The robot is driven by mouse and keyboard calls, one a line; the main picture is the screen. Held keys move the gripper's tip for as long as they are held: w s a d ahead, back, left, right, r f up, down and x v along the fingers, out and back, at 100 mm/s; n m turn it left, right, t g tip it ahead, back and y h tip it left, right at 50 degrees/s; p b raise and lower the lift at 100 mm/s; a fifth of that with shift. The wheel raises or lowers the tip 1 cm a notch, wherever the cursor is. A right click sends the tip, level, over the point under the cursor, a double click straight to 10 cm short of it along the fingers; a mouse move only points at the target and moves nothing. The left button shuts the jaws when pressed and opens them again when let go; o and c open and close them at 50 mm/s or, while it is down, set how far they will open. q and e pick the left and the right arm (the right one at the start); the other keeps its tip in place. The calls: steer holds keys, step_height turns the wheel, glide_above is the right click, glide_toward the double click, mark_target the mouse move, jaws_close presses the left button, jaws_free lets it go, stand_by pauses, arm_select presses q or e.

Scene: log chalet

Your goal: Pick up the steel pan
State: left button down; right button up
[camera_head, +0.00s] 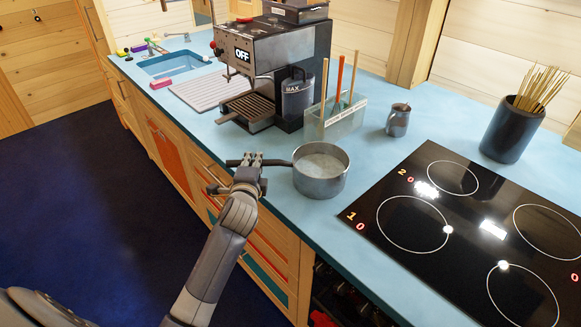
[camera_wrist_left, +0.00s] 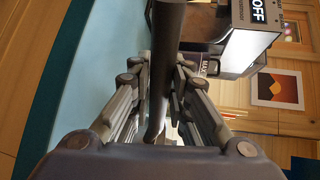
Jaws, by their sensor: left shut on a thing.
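The steel pan (camera_head: 321,172) is a round grey pan on the blue counter, left of the hob. In the left wrist view the dark handle (camera_wrist_left: 163,75) runs between the two fingers of my left gripper (camera_wrist_left: 160,70). Whether the pan still touches the counter, I cannot tell. My right gripper is not in view.
A black hob (camera_head: 465,225) lies right of the pan. Behind the pan stand a clear utensil holder (camera_head: 335,120), a small metal jug (camera_head: 398,120) and a coffee machine (camera_head: 270,60). A dark pot of sticks (camera_head: 508,130) stands at the right. Some counter around the pan is free.

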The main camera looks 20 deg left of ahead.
arm_select(q)
steer(key=shift+r, duration=0.3)
steer(key=shift+w+r, duration=0.15)
steer(key=shift+r, duration=1.55)
steer(key=d+f+b+v, duration=0.1)
steer(key=v, duration=0.7)
steer(key=d+f+b+v, duration=0.1)
steer(key=b+v, duration=0.1)
steer(key=v, duration=0.6)
steer(key=shift+w, duration=0.25)
steer(key=shift+d, duration=0.15)
